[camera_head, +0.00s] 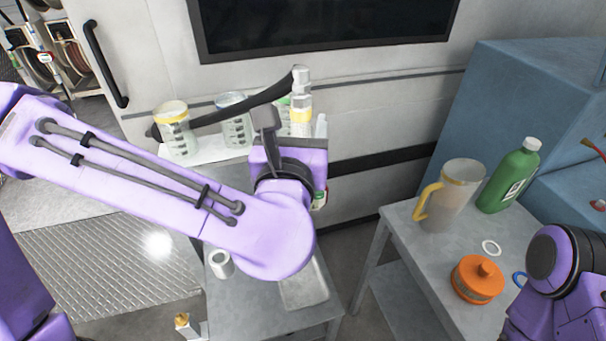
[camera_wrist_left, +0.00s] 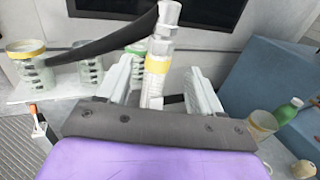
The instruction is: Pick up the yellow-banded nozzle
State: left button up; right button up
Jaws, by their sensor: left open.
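The yellow-banded nozzle (camera_head: 301,88) stands upright, pale grey with a yellow ring, above the shelf by the wall. In the left wrist view, the nozzle (camera_wrist_left: 161,48) rises between the two pale fingers of my left gripper (camera_wrist_left: 160,78). The fingers are apart, with a visible gap on both sides of the nozzle. In the head view my left gripper (camera_head: 293,128) is at the nozzle's lower part, and the wrist hides the base. A dark curved bar (camera_head: 225,112) reaches left from the nozzle's upper part. My right arm shows at the lower right, but its fingertips do not.
A yellow-rimmed clear jar (camera_head: 173,128) and another jar (camera_head: 235,120) stand left of the nozzle. The right table (camera_head: 405,275) holds a yellow-handled jug (camera_head: 455,195), a green bottle (camera_head: 512,178) and an orange lidded pot (camera_head: 477,280). A blue cabinet stands behind.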

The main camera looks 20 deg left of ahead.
aim_at(300, 108)
pick_arm(q)
jog(key=shift+w+a+r+p, duration=0.1)
jog(key=shift+w+r+p, duration=0.4)
jog(key=shift+w+p, duration=0.15)
jog(key=shift+w+a+f+p, duration=0.1)
jog(key=shift+w+f+p, duration=0.25)
jog(key=shift+w+p, duration=0.15)
jog(key=shift+w+a+r+p, duration=0.15)
jog(key=shift+w+p, duration=0.15)
jog(key=shift+p, duration=0.15)
jog(key=p+x, duration=0.2)
jog(key=x, duration=0.2)
jog(key=shift+w+f, duration=0.25)
jog(key=shift+s, duration=0.1)
jog(key=c, duration=0.6)
grip_shut()
pick_arm(e)
notch_tip(300, 108, up, 7)
pick_arm(q)
jog(key=shift+r, duration=0.1)
pick_arm(e)
jog(key=shift+f, duration=0.1)
